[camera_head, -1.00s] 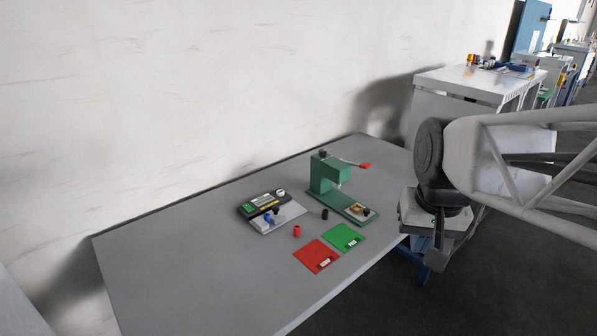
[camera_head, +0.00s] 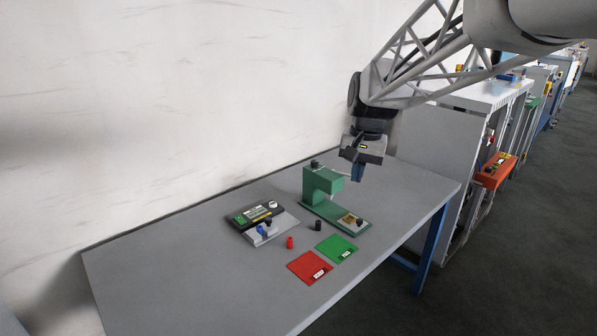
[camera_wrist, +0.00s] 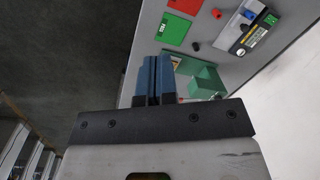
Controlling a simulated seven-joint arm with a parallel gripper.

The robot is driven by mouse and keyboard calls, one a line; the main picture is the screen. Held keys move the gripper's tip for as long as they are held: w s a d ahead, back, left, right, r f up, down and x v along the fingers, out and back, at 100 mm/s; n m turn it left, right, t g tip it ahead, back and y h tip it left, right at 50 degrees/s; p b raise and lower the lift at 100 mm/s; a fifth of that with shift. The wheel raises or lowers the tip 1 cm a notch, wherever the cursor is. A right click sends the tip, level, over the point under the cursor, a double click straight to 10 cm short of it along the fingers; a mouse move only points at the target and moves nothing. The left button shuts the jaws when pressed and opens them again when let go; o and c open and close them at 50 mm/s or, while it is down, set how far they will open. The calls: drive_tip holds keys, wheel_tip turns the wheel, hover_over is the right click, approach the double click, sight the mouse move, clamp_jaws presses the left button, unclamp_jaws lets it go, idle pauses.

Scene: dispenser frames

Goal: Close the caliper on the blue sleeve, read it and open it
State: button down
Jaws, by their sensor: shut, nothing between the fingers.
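What appears to be the caliper (camera_head: 250,216), a dark body with a green display and a light knob, lies on the left of the grouped items. It also shows in the wrist view (camera_wrist: 252,35). The blue sleeve (camera_head: 261,230) is at its grey plate, beside a black part; whether the jaws touch it is too small to tell. The sleeve also shows in the wrist view (camera_wrist: 248,14). My gripper (camera_head: 357,174) is above the table's far right part, behind and right of the green stand, away from the caliper. Its blue fingers (camera_wrist: 154,62) are shut and empty.
A green stand (camera_head: 322,186) rises between my gripper and the caliper. A black sleeve (camera_head: 318,225) and a red sleeve (camera_head: 290,243) stand in front. A red mat (camera_head: 303,268) and green mat (camera_head: 334,246) lie near the front edge. The table's left (camera_head: 165,280) is clear.

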sight(268, 225)
drive_tip(key=w+a+f+m+g, duration=0.1)
drive_tip(key=w+a+f, duration=0.35)
drive_tip(key=w, duration=0.55)
drive_tip(key=w+a+f+m+g, duration=0.1)
drive_tip(key=w+a+f, duration=0.3)
drive_tip(key=w, duration=0.6)
drive_tip(key=w+a+f+m+g+y, duration=0.1)
drive_tip(key=w+a+f, duration=1)
drive_tip(key=w+f, duration=0.3)
drive_tip(key=shift+w+a+g, duration=0.35)
drive_tip(key=shift+w+g, duration=0.05)
drive_tip(key=shift+w, duration=0.1)
drive_tip(key=shift+f, duration=0.2)
drive_tip(key=x, duration=1)
drive_tip(key=shift+s, duration=0.15)
drive_tip(key=shift+s+a+r, duration=0.15)
drive_tip(key=shift+s+a, duration=0.4)
drive_tip(key=shift+s, duration=0.4)
drive_tip(key=shift+s+a, duration=0.4)
drive_tip(key=shift+s, duration=0.3)
drive_tip(key=shift+s, duration=0.1)
